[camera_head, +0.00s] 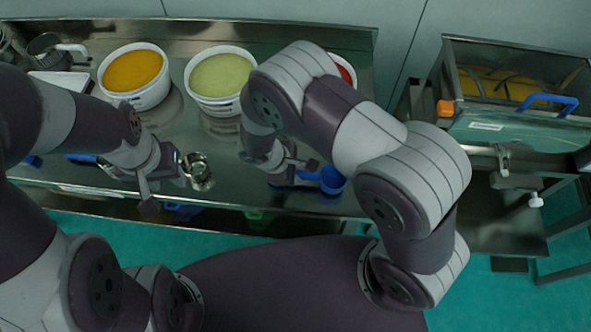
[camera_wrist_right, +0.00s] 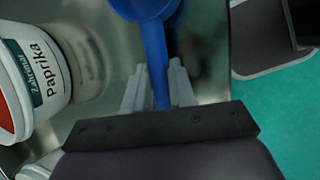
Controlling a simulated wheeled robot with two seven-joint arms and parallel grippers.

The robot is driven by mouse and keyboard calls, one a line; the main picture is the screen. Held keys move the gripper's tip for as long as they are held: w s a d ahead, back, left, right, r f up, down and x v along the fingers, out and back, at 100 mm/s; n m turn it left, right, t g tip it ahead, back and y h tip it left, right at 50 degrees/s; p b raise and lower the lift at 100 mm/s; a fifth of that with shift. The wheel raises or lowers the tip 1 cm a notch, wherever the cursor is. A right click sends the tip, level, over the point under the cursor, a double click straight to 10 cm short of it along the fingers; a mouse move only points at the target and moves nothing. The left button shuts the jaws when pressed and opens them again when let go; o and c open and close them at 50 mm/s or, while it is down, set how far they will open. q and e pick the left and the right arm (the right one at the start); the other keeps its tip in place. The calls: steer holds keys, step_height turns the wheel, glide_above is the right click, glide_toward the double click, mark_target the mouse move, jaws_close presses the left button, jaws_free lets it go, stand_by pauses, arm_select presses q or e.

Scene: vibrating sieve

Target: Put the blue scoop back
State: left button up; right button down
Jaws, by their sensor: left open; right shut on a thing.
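The blue scoop (camera_head: 332,181) is near the front edge of the steel table, its bowl just right of my right gripper (camera_head: 296,177). In the right wrist view my right gripper (camera_wrist_right: 158,88) is shut on the scoop's blue handle (camera_wrist_right: 157,60), with the bowl beyond the fingertips at the top edge. Whether the scoop touches the table is unclear. My left gripper (camera_head: 168,183) is open near the table's front edge, close to a small metal cup (camera_head: 199,171). I cannot tell if it touches the cup.
White tubs of orange (camera_head: 148,103) and green (camera_head: 208,106) contents stand at the back. A Paprika tub (camera_wrist_right: 38,72) is left of the scoop in the right wrist view, mostly hidden by my arm in the head view. A blue-handled sieve machine (camera_head: 520,128) stands right.

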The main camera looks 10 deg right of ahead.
steer(key=shift+w+f, duration=0.15)
steer(key=shift+f, duration=0.15)
stand_by(0.5)
steer(key=shift+c, duration=1.9)
jaws_free()
steer(key=shift+r+p, duration=2.65)
steer(key=shift+r, duration=0.9)
